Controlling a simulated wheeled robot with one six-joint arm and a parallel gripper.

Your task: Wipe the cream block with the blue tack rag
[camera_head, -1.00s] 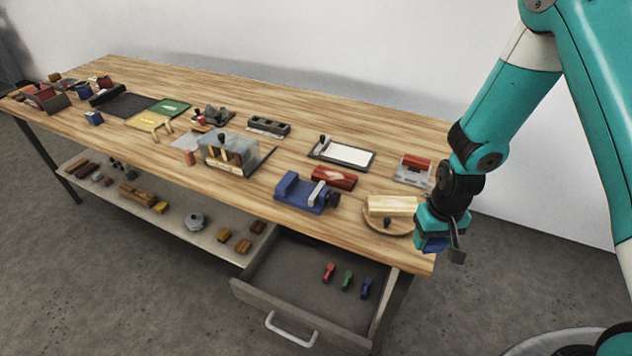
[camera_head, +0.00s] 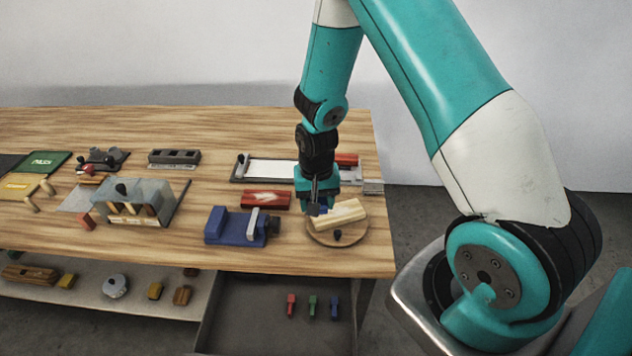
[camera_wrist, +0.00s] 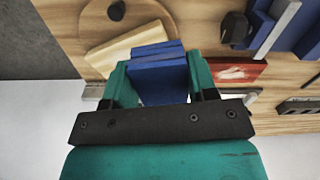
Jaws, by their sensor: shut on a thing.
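The cream block (camera_head: 342,214) lies on a round wooden board (camera_head: 322,238) near the right end of the bench. In the wrist view the cream block (camera_wrist: 122,49) runs diagonally, partly hidden behind the blue rag. My gripper (camera_head: 316,207) is shut on the blue tack rag (camera_wrist: 158,77), a folded blue piece between the teal fingers. The rag is at the left end of the block, over or against it; I cannot tell whether they touch.
A blue vise (camera_head: 237,226) stands left of the board, with a red block (camera_head: 266,198) behind it. A framed white panel (camera_head: 268,171) lies behind. The open drawer (camera_head: 262,310) holds small red, green and blue pieces.

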